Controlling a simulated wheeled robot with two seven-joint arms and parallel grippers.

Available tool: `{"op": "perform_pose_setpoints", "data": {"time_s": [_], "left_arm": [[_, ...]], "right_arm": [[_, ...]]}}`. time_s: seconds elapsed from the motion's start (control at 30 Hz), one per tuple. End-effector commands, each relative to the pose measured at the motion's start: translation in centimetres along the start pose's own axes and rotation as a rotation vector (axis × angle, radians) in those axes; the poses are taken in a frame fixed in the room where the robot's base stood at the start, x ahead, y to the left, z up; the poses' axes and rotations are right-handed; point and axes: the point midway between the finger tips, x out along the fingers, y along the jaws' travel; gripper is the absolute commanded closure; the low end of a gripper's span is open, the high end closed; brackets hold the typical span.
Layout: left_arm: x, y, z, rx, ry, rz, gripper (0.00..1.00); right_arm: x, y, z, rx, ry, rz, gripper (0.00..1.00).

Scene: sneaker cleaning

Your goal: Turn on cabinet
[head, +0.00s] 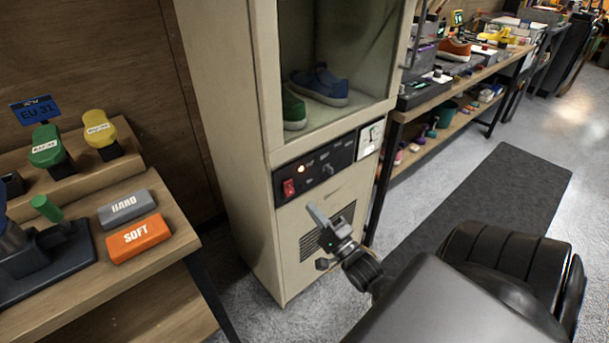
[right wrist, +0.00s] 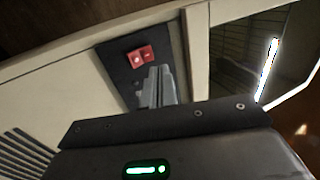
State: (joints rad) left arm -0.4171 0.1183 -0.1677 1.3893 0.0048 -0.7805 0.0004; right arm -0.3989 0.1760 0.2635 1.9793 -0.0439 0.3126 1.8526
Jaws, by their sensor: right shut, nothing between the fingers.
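The beige cabinet (head: 222,110) stands upright in the middle of the head view. Behind its window are a blue sneaker (head: 322,86) and a green shoe (head: 293,110). Its black control panel (head: 318,166) has a red switch (head: 289,187) at the lower left and a small glowing orange light (head: 301,169) above it. My right gripper (head: 318,213) is shut and empty in front of the cabinet, just below and right of the switch. In the right wrist view the red switch (right wrist: 140,54) shows just beyond the fingertips (right wrist: 156,70); contact cannot be told. My left gripper is not in view.
A wooden bench at the left holds an orange SOFT block (head: 134,238), a grey HARD block (head: 127,208) and green and yellow handled brushes. A shelf (head: 430,92) with tools stands right of the cabinet. A dark mat (head: 500,200) lies on open floor.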

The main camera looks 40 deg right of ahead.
Motion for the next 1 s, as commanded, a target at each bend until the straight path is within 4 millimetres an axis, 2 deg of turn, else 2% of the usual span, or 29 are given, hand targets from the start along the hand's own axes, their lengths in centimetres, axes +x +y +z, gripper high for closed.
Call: {"op": "perform_pose_setpoints", "data": {"time_s": [0.1,0.33,1.0], "left_arm": [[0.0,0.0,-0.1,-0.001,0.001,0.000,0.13],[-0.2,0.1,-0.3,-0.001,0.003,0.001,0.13],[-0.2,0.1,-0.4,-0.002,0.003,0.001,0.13]], "right_arm": [[-2.5,-0.7,-0.1,-0.001,0.004,0.004,1.00],[-4.9,-1.6,-0.1,-0.002,0.004,0.001,1.00],[-5.3,-1.8,-0.1,-0.001,0.001,0.000,1.00]]}}
